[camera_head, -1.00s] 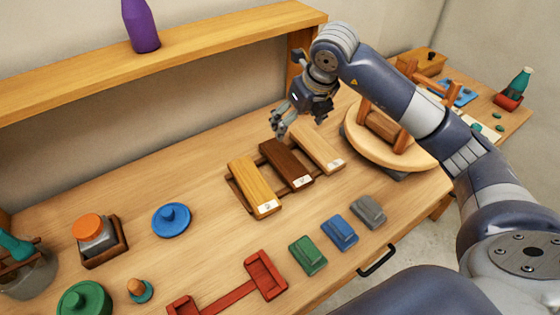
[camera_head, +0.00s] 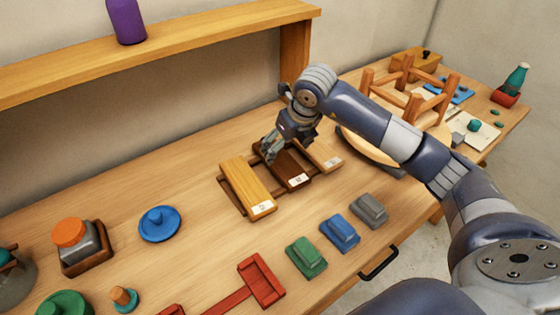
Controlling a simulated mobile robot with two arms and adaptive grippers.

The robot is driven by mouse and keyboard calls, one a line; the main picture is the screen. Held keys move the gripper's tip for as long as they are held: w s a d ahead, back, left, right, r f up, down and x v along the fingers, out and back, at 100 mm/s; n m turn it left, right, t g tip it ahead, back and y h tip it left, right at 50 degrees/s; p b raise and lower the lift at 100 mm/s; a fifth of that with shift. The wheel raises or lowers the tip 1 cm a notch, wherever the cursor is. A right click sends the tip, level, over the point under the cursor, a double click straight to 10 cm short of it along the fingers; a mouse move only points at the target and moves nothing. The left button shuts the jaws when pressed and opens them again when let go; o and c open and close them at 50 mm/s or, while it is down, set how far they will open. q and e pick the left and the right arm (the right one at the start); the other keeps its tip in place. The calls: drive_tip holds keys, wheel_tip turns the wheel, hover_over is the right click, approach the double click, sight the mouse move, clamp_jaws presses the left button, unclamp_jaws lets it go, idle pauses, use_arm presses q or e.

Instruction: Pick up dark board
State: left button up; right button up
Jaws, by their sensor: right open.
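The dark board (camera_head: 287,167) lies in the middle of a row of three boards on a dark rack (camera_head: 226,190), with a small white label at its near end. A yellow-brown board (camera_head: 246,183) lies to its left and a pale board (camera_head: 323,155) to its right. My right gripper (camera_head: 268,152) is open, pointing down at the far end of the dark board, and hides part of it. I cannot tell whether the fingers touch the board. My left gripper does not show.
Green (camera_head: 306,258), blue (camera_head: 340,233) and grey (camera_head: 369,210) blocks lie in front of the boards. A stool frame (camera_head: 410,92) stands on a round disc to the right.

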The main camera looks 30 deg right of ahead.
sight(280, 159)
drive_tip(key=x, duration=0.1)
drive_tip(key=p+x, duration=0.1)
drive_tip(key=x, duration=0.3)
drive_tip(key=shift+s+a+p, duration=0.15)
drive_tip(key=shift+s+p, duration=0.15)
drive_tip(key=shift+p, duration=0.05)
drive_tip(key=shift+w+f, duration=0.1)
drive_tip(key=shift+f, duration=0.2)
drive_tip(key=shift+r, duration=0.1)
drive_tip(key=c, duration=1.3)
